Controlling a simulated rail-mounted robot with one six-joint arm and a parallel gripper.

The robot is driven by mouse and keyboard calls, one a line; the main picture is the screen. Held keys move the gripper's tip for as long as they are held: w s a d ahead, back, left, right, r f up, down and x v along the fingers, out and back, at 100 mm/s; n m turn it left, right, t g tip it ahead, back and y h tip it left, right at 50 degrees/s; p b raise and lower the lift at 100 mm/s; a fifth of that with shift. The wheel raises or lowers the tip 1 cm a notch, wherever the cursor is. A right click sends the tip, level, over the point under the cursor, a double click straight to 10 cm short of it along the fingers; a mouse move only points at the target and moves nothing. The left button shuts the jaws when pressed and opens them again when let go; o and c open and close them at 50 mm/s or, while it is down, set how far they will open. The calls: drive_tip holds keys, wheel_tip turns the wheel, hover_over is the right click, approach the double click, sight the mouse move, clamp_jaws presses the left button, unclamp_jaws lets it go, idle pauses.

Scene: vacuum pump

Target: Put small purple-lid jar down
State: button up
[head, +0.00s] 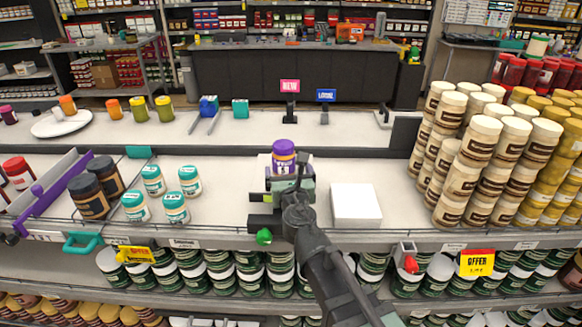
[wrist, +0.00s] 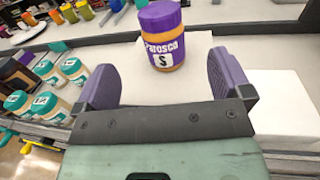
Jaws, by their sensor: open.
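The small jar with a purple lid (head: 284,156) stands upright on the white shelf top near the middle of the head view. In the wrist view the same jar (wrist: 163,38) shows a purple label with white lettering and an "S" tag. My gripper (wrist: 172,82) is open, with one purple finger to the left and one to the right, and the jar is beyond the fingertips, between their lines. In the head view my gripper (head: 285,176) is right in front of the jar and hides its lower part.
A white box (head: 355,204) lies close to the right of my gripper. Teal-lid jars (head: 153,180) and dark jars (head: 88,196) stand to the left. Tall stacks of cream-lid jars (head: 470,165) fill the right. The shelf between the teal-lid jars and my gripper is clear.

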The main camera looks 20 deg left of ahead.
drive_tip(key=w+d+f+m+g+h, duration=0.1)
drive_tip(key=d+f+m+g+h, duration=0.35)
drive_tip(key=d+m, duration=0.95)
drive_tip(key=w+d+f+m+g+h, duration=0.15)
drive_tip(key=d+f+m+h, duration=0.5)
drive_tip(key=d+m, duration=0.65)
drive_tip(key=s+d+f+m+g+y, duration=0.1)
drive_tip(key=s+d+f+m+g, duration=0.2)
drive_tip(key=s+d+m+g, duration=0.2)
drive_tip(key=s+d+f+m+g+y, duration=0.2)
drive_tip(key=s+d+m+g, duration=0.3)
drive_tip(key=s+m, duration=0.4)
drive_tip(key=shift+s+d+f, duration=0.2)
drive_tip(key=shift+s+f, duration=0.4)
drive_tip(key=shift+s, duration=0.05)
